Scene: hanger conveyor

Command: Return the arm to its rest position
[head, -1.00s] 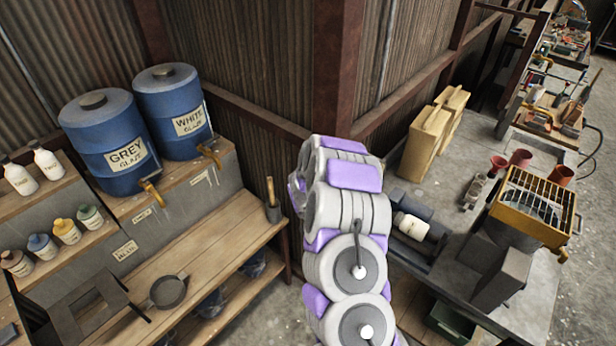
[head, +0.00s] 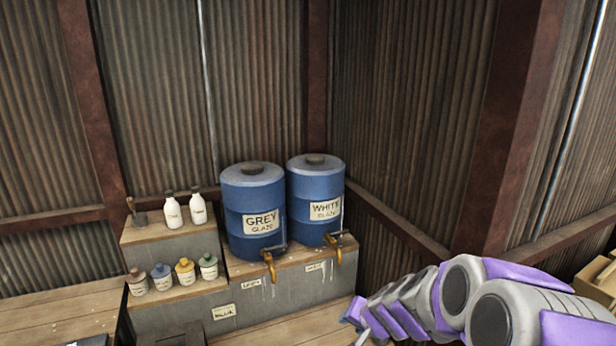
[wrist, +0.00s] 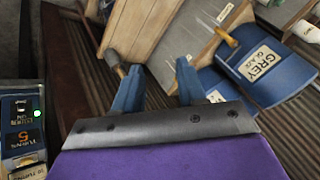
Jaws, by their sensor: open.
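My arm reaches in from the lower right of the head view, with grey and purple links. My gripper shows in the wrist view (wrist: 157,75), with two blue fingers spread apart and nothing between them. Past the fingers in that view are the wooden bench and the blue grey-glaze barrel (wrist: 255,68), seen tilted. In the head view the gripper end (head: 362,318) is near the bench's right side, below the barrels; its fingers are too small there to make out.
The grey-glaze barrel (head: 254,212) and white-glaze barrel (head: 315,200) stand on a stepped shelf, with taps in front. Two white bottles (head: 185,211) and several small jars (head: 173,276) stand to the left. Corrugated walls close the corner. A box with a green light (wrist: 22,120) shows at left in the wrist view.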

